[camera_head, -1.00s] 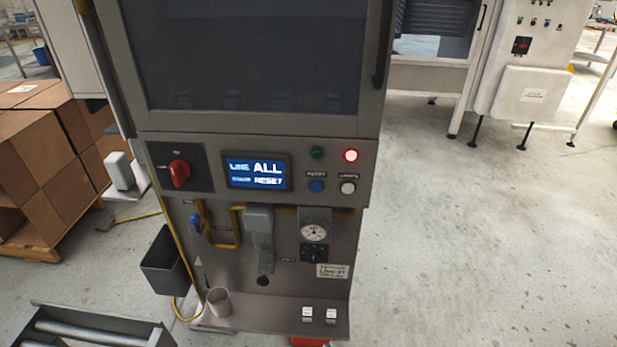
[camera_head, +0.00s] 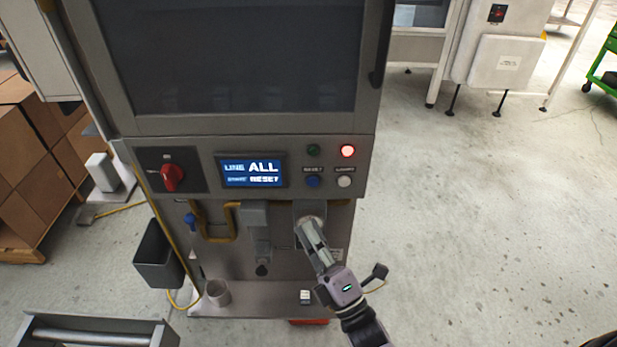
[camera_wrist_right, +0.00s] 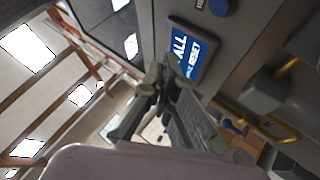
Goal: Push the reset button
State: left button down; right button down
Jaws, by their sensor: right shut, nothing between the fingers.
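The blue reset button (camera_head: 313,181) sits on the grey control panel (camera_head: 205,195), right of the lit screen (camera_head: 250,171). A blue button also shows at the top edge of the right wrist view (camera_wrist_right: 221,7). My right gripper (camera_head: 308,224) is shut and empty. In the head view it appears just below the blue button, and the button stays uncovered. In the right wrist view my fingers (camera_wrist_right: 162,74) meet at their tips, apart from the button. My left gripper is not in view.
A green button (camera_head: 313,150), a lit red lamp (camera_head: 347,151) and a white button (camera_head: 344,182) surround the blue one. A red rotary switch (camera_head: 171,177) is at left. My gripper hides the gauge area below. A cup (camera_head: 217,292) stands on the lower shelf.

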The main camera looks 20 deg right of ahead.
aim_at(313, 182)
dwell(0.3)
jog(key=w+d+b, duration=0.2)
jog(key=w, duration=0.6)
jog(key=shift+w+d, duration=0.25)
jog(key=shift+w, duration=0.1)
dwell(1.3)
jog(key=shift+w+d+b, duration=0.15)
jog(key=shift+w+b, duration=0.15)
jog(key=shift+b, duration=0.05)
jog(key=shift+w+d, duration=0.1)
jog(key=shift+w, duration=0.3)
dwell(0.6)
jog(key=shift+s, duration=0.1)
jog(key=shift+s+a, duration=0.25)
jog(key=shift+s, duration=0.5)
